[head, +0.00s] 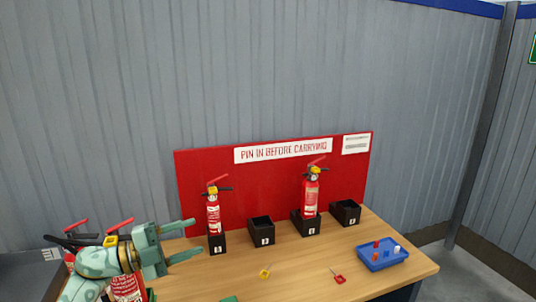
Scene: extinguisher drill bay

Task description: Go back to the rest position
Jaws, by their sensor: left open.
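My left gripper (198,239) is open at the lower left, its two teal fingers apart with nothing between them. It is over the left end of the wooden table (308,268). Red extinguishers (125,290) stand at the far left, partly hidden behind my left arm and gripper. One extinguisher (213,216) stands upright in a black holder (217,244) just right of the gripper, apart from it. Another extinguisher (310,196) stands upright in a black holder further right. My right gripper does not show clearly anywhere.
Two black holders (261,232) (345,213) look empty. A yellow-tagged pin (265,271) and a red-tagged pin (339,278) lie on the table. A blue tray (383,264) holds small red and white pieces. A red board (192,170) stands behind.

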